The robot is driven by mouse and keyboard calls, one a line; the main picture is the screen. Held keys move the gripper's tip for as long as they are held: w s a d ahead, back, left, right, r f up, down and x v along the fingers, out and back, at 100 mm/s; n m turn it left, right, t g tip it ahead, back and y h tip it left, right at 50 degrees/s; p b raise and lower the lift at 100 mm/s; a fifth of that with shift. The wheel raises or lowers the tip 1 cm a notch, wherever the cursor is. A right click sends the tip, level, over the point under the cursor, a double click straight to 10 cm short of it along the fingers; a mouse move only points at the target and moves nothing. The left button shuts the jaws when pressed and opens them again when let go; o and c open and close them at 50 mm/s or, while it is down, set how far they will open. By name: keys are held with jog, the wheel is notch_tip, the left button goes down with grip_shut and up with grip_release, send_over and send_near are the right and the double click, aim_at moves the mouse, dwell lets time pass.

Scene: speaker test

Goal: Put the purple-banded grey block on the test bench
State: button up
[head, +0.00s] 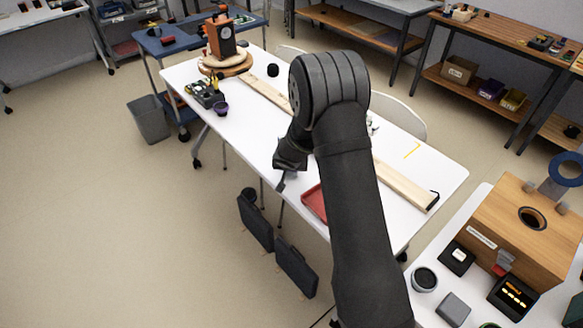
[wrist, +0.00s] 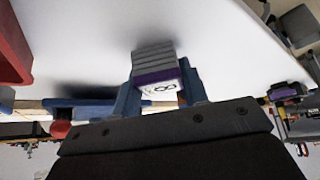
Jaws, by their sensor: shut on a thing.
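The grey block with a purple band (wrist: 155,60) is between the blue fingers of my gripper (wrist: 158,92) in the wrist view. Its near end has a white label with a dark figure like an 8. My gripper (head: 281,184) is shut on it, near the front edge of a long white table (head: 240,118) in the head view. The block is too small and dark to make out there. In the wrist view a white surface (wrist: 225,40) lies behind the block; I cannot tell whether they touch. I cannot tell for sure which table is the test bench.
A red tray (head: 313,203) lies on the white table beside my arm. A wooden plank (head: 262,93) runs along it. A wooden cabinet (head: 497,232) stands at right.

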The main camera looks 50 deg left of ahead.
jog(key=shift+f, duration=0.2)
jog(key=shift+f, duration=0.1)
jog(key=o, duration=1)
jog(key=v, duration=1.2)
jog(key=x, duration=1.2)
